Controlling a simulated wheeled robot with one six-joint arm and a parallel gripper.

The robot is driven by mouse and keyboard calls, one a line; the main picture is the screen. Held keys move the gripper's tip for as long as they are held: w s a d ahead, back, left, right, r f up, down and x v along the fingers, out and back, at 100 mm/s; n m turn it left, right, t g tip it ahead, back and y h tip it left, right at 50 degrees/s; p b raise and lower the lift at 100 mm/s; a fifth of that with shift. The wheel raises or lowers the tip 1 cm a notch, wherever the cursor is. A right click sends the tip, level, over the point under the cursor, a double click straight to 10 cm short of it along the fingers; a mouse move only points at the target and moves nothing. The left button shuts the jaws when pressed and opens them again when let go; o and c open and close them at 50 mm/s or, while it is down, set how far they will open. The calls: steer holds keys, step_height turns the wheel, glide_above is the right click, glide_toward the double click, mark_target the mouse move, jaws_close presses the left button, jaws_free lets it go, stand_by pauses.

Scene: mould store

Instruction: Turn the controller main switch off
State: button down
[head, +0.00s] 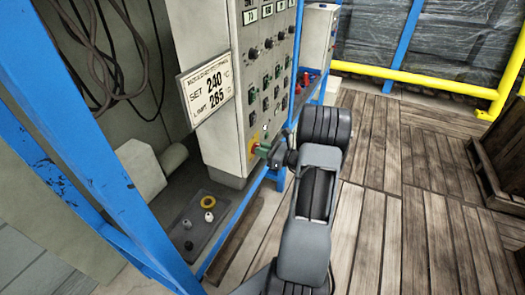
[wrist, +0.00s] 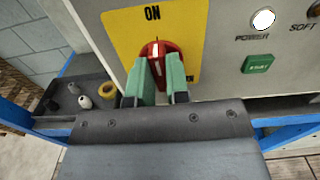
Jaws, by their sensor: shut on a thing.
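The controller main switch is a red rotary knob (wrist: 153,50) on a yellow plate (wrist: 195,30) marked ON at its top. The knob's white mark stands near upright, towards ON. My gripper (wrist: 160,68) has its green fingers on either side of the knob and is shut on it. The fingers hide the knob's lower part and any lettering below. In the head view my gripper (head: 267,150) reaches the low front of the grey control cabinet (head: 225,145), mostly covering the knob.
A white POWER lamp (wrist: 263,19) and a green button (wrist: 258,64) sit right of the switch. A grey tray (head: 188,234) with a yellow ring and small knobs lies below the cabinet. Blue frame posts (head: 85,170) stand at left.

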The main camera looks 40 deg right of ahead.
steer(key=n+b, duration=0.5)
steer(key=b, duration=0.2)
steer(key=n+b, duration=0.6)
steer(key=b, duration=0.2)
steer(key=n+b, duration=0.6)
steer(key=b, duration=0.2)
steer(key=shift+s+a+f, duration=0.1)
steer(key=shift+a+f, duration=0.15)
steer(key=shift+f, duration=0.1)
steer(key=shift+r+n+b, duration=0.1)
steer(key=shift+n+b, duration=0.2)
steer(key=shift+b, duration=0.05)
steer(key=c, duration=1.1)
jaws_free()
steer(key=shift+s+d, duration=0.1)
steer(key=p+v, duration=0.3)
steer(key=v, duration=1)
steer(key=shift+s, duration=0.25)
steer(key=shift+d, duration=0.15)
